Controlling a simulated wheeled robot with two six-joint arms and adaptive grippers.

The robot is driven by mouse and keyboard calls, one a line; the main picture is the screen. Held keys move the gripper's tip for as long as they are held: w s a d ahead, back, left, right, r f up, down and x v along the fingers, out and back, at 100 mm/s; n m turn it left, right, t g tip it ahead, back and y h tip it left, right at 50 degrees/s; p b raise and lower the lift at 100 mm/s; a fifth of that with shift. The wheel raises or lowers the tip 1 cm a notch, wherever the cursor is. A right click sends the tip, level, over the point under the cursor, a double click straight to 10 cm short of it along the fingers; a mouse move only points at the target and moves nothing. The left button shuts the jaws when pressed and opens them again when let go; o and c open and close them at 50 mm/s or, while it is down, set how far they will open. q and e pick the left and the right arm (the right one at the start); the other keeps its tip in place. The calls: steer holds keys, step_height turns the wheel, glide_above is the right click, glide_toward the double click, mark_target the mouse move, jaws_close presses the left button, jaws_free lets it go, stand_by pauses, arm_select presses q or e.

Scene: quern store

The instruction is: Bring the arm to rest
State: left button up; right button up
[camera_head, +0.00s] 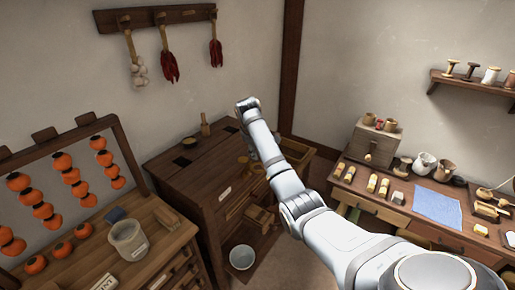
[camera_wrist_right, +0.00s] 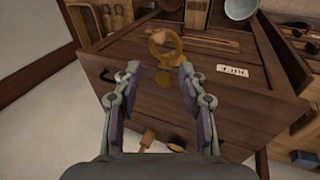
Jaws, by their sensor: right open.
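My right arm (camera_head: 333,232) comes in from the lower right of the head view and reaches up and left over the dark wooden cabinet. Its far bend stands above the cabinet's back edge; the gripper is not clearly visible in that view. In the right wrist view my right gripper (camera_wrist_right: 160,72) is open, with nothing between its fingers. It points at the cabinet (camera_wrist_right: 115,62), where a brass-coloured ring (camera_wrist_right: 178,56) shows just beyond the fingertips. I cannot tell how far the fingertips are from the wood. My left arm is not in view.
A bench with a white pot (camera_head: 128,240) and a rack of orange fruit (camera_head: 72,178) stand at left. A white bowl (camera_head: 242,257) is low by the cabinet. At right, a work table holds a blue cloth (camera_head: 437,206) and several jars. Bundles hang from a wall rail (camera_head: 140,17).

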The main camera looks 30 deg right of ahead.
steer(key=shift+v, duration=0.75)
